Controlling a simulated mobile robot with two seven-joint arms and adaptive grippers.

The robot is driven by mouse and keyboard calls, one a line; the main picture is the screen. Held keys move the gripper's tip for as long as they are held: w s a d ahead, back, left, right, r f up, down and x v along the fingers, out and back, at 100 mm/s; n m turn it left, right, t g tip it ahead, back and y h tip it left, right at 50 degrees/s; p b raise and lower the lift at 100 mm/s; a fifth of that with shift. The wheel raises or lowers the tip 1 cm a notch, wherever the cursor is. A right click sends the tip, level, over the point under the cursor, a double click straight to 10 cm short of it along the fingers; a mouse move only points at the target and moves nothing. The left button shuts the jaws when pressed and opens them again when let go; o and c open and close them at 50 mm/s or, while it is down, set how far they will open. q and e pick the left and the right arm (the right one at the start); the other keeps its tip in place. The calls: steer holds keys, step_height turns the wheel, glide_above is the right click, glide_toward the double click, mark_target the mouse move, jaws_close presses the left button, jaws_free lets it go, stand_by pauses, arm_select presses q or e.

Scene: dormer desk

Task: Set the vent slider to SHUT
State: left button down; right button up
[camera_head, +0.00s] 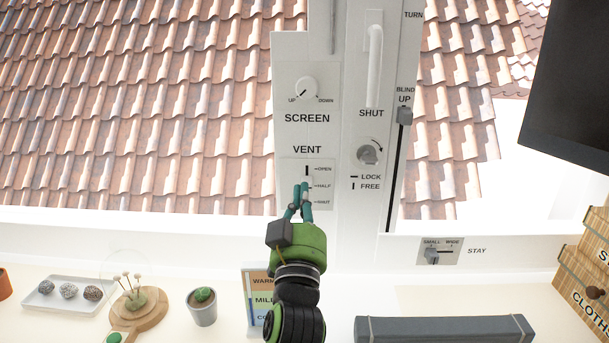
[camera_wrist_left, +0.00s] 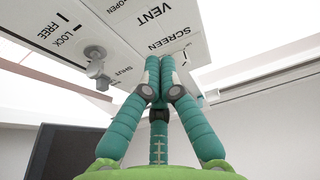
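The vent panel (camera_head: 322,166) is a pale plate under the word VENT on the white window post. Its labels read OPEN, HALF and SHUT from top to bottom. A short dark stretch of slot (camera_head: 307,170) shows beside OPEN. My left gripper (camera_head: 303,186) is in front of the panel, with its green fingertips about level with HALF. The fingers are closed together, as the left wrist view (camera_wrist_left: 168,62) also shows. The slider's knob is hidden behind the fingertips, so I cannot tell whether they touch it. My right gripper is not in view.
Above are the SCREEN dial (camera_head: 306,88) and window handle (camera_head: 375,65); right of the panel are the lock knob (camera_head: 368,154) and blind slider (camera_head: 404,116). A potted plant (camera_head: 202,307), a coloured card (camera_head: 256,290) and a grey case (camera_head: 445,329) stand below.

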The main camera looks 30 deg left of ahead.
mark_target(305, 161)
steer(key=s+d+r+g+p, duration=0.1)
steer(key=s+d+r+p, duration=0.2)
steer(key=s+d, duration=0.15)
arm_select(q)
steer(key=w+a, duration=0.1)
steer(key=w, duration=0.1)
steer(key=w+a, duration=0.2)
steer(key=w, duration=0.1)
steer(key=w+a, duration=0.1)
steer(key=w, duration=0.1)
steer(key=shift+w+a+r, duration=0.15)
steer(key=shift+a, duration=0.1)
steer(key=shift+f, duration=0.45)
step_height(305, 161, down, 6)
steer(key=b, duration=0.6)
steer(key=shift+b, duration=0.4)
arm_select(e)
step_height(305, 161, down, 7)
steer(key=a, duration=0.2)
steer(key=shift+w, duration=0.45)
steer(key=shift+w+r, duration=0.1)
